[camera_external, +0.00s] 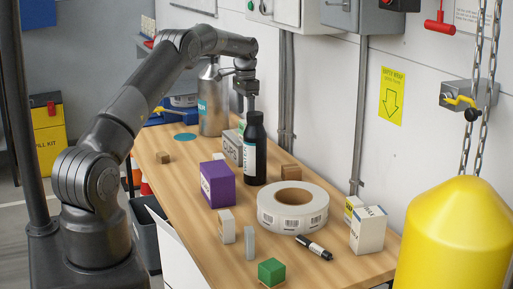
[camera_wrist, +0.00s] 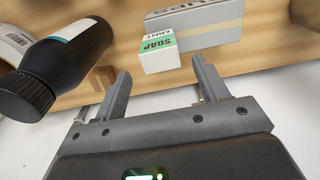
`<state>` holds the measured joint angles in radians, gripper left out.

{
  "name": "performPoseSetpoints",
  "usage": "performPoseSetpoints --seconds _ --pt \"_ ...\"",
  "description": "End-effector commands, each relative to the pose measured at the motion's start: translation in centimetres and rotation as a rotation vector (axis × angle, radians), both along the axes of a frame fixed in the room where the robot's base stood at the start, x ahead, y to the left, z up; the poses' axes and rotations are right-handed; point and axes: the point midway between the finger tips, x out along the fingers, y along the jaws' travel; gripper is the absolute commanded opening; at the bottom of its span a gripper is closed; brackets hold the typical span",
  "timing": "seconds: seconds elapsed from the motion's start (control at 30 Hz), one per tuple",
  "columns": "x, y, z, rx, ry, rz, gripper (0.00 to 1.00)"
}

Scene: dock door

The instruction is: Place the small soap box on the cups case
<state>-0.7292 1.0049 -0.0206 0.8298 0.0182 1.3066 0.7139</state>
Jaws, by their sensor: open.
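The small soap box (camera_wrist: 159,52), white and green with "SOAP" on it, shows in the wrist view just beyond my fingertips, roughly in line with the gap between them. It overlaps the cups case (camera_wrist: 215,28), a long grey and tan box; I cannot tell whether it rests on it or stands beside it. In the external view the cups case (camera_external: 232,149) is behind the black bottle, and a small part of the soap box (camera_external: 241,126) shows above it. My gripper (camera_wrist: 163,85) is open and empty, also seen over that spot in the external view (camera_external: 244,102).
A black bottle (camera_external: 254,152) stands close by; it also shows in the wrist view (camera_wrist: 62,65). A grey flask (camera_external: 212,105) is behind. A purple box (camera_external: 217,184), a tape roll (camera_external: 292,207) and several small boxes occupy the front. The wall borders the table's right side.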

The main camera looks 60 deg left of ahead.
Motion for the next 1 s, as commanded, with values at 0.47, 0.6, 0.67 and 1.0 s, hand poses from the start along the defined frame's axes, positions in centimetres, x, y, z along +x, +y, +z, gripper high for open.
performPoseSetpoints --seconds 0.47,0.6,0.67,1.0 --pt "0.0 0.0 5.0 0.000 0.000 0.000 0.67" --pt "0.0 0.0 5.0 0.000 0.000 0.000 0.67" --pt "0.0 0.0 5.0 0.000 0.000 0.000 0.67" --pt "0.0 -0.5 6.1 -0.007 -0.020 0.017 0.67"
